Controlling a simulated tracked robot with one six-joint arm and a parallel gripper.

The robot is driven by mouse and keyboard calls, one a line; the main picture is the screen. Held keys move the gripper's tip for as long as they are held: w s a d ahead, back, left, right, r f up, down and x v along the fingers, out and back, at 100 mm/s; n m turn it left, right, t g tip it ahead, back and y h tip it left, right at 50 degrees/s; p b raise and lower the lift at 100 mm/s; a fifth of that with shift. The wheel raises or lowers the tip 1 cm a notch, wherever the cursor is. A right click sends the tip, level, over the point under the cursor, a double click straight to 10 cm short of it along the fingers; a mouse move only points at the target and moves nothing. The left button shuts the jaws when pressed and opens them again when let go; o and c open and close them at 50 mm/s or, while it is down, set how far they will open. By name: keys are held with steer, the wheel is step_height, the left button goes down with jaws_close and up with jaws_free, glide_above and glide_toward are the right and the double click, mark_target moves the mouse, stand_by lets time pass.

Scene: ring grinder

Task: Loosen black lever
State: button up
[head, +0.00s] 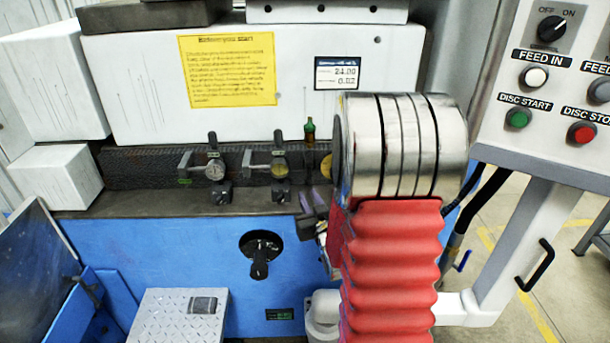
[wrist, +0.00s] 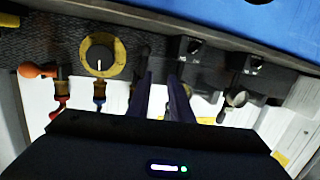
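Several black fittings sit on the dark rail; I cannot tell for sure which one is the black lever. In the head view there is a left clamp block with a gauge (head: 215,170) and a right one with a gauge (head: 280,167). A black handle on a round dial (head: 260,254) is on the blue front. My gripper (head: 313,200) is partly hidden behind the red bellows of my arm. In the wrist view my gripper (wrist: 163,80) has two dark fingers apart with nothing seen between them. A dark upright part (wrist: 142,62) is close by the left finger, contact unclear.
The wrist view shows a yellow-rimmed black knob (wrist: 98,57), an orange-ended lever (wrist: 38,70) and two black clamp blocks, one of them at the right (wrist: 246,64). A control panel (head: 550,90) stands at the right. A metal step plate (head: 170,318) is low left.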

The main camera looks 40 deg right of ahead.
steer(key=d, duration=0.1)
steer(key=s+d+f, duration=0.1)
steer(key=s+t+h, duration=0.1)
steer(key=shift+d+f+m, duration=0.25)
steer(key=shift+d+m, duration=0.15)
